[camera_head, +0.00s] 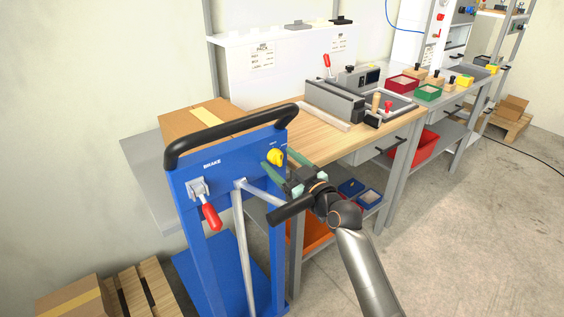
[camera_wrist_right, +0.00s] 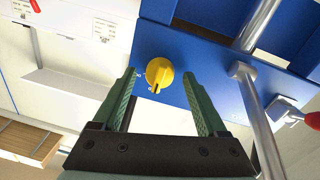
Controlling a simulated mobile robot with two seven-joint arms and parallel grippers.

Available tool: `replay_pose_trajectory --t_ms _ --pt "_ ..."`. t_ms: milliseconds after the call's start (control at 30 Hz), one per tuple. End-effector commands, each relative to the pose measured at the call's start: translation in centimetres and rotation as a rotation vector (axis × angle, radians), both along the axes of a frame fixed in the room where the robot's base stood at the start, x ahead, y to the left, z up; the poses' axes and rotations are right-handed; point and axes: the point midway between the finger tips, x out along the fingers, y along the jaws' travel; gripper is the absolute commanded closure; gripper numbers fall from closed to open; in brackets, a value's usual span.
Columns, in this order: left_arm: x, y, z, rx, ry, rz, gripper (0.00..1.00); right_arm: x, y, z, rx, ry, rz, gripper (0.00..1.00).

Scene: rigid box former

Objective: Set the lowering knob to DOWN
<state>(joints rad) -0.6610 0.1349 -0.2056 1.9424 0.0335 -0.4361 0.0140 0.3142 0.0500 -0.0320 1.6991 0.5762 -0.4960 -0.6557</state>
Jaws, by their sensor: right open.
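The yellow lowering knob (camera_head: 276,156) sits on the right part of the blue panel (camera_head: 232,160) of a cart with a black handle. In the right wrist view the knob (camera_wrist_right: 159,71) is round, with a dark mark at its lower edge; the small lettering beside it is too small to read. My right gripper (camera_head: 285,170) is open and empty just in front of the panel. In the right wrist view its green fingers stand on either side of the knob, with a gap on each side. I cannot tell how far the tips are from the panel. My left gripper is out of view.
A red-handled brake lever (camera_head: 209,215) is on the panel's left, and a grey bar (camera_head: 243,245) runs down the cart's front. A black handle (camera_head: 232,134) arches over the panel. Behind stands a wooden workbench (camera_head: 300,130) with a cardboard box (camera_head: 195,118).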

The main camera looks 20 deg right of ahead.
Motion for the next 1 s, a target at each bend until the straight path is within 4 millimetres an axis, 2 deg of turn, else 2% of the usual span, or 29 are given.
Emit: replay_pose_trajectory --t_ms 133,767,1000 --pt "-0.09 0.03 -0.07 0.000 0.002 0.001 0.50 -0.02 -0.01 0.00 0.000 0.000 0.000 0.27" --pt "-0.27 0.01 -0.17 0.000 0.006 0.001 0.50 -0.05 -0.04 -0.03 -0.001 0.001 0.000 0.98" --pt "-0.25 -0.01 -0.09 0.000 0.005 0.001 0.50 -0.05 -0.05 0.00 0.003 0.002 0.000 1.00"
